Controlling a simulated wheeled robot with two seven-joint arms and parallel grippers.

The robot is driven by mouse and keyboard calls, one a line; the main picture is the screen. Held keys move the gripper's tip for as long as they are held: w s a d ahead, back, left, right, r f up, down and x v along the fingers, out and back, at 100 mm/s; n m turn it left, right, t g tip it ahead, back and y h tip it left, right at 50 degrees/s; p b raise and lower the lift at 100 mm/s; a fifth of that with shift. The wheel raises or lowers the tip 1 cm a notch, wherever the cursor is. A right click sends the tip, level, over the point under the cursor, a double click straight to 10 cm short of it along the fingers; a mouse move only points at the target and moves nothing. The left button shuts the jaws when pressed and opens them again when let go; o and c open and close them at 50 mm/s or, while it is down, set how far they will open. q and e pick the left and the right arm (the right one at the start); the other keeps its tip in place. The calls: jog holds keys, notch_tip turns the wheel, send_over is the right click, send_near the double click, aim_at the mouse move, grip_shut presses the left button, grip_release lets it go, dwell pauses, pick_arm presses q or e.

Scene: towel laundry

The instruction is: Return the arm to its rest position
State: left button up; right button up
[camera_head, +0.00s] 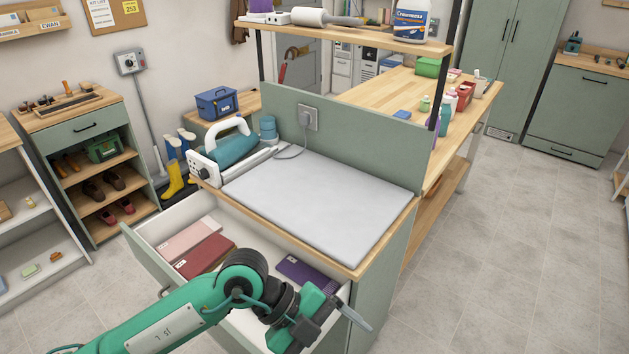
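My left arm comes in from the lower left, green with dark joints. Its gripper (335,325) hangs over the right front part of an open white drawer (150,243). One grey finger points down and to the right; the other is not clear, so I cannot tell the finger gap. No towel is seen in the gripper. In the drawer lie a pink folded towel (192,240), a dark red one (205,257) and a purple one (306,270). My arm hides part of the drawer. My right gripper is out of view.
Above the drawer is a counter with a bare light grey pad (320,205). A teal iron-like device (235,148) stands at its left end. A green back panel (345,135) rises behind it. A shoe shelf (95,150) stands left. The floor at right is clear.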

pick_arm(q)
jog(key=d+r+n+t+h, duration=0.2)
jog(key=d+r+h, duration=0.1)
jog(key=r+h, duration=0.9)
jog(key=w+a+r+n+t, duration=0.6)
jog(key=n+t, duration=0.3)
jog(key=t, duration=0.3)
jog(key=w+a+f+n+t+y, duration=0.4)
jog(key=w+a+n+t+y, duration=0.2)
jog(key=a+n+t+y, duration=0.45)
jog(key=a+f+n+g+y, duration=0.3)
jog(key=a+f+n+y, duration=0.4)
jog(key=f+y, duration=0.35)
jog(key=s+a+f+g+y, duration=0.1)
jog(key=s+a+f+g, duration=0.15)
jog(key=f, duration=0.35)
jog(key=s+a+f+g, duration=0.2)
jog(key=s+f+g, duration=0.2)
jog(key=f, duration=0.3)
jog(key=s+a+f+g, duration=0.2)
jog(key=s+f+g, duration=0.55)
jog(key=s, duration=0.65)
notch_tip(320, 180, down, 31)
jog(key=g, duration=0.2)
jog(key=s+a+f+m+b, duration=0.1)
jog(key=s+a+f, duration=0.1)
jog(key=s+f, duration=1.8)
jog(key=shift+a+f+g, duration=0.35)
jog(key=shift+a+f, duration=0.05)
jog(key=shift+f, duration=0.25)
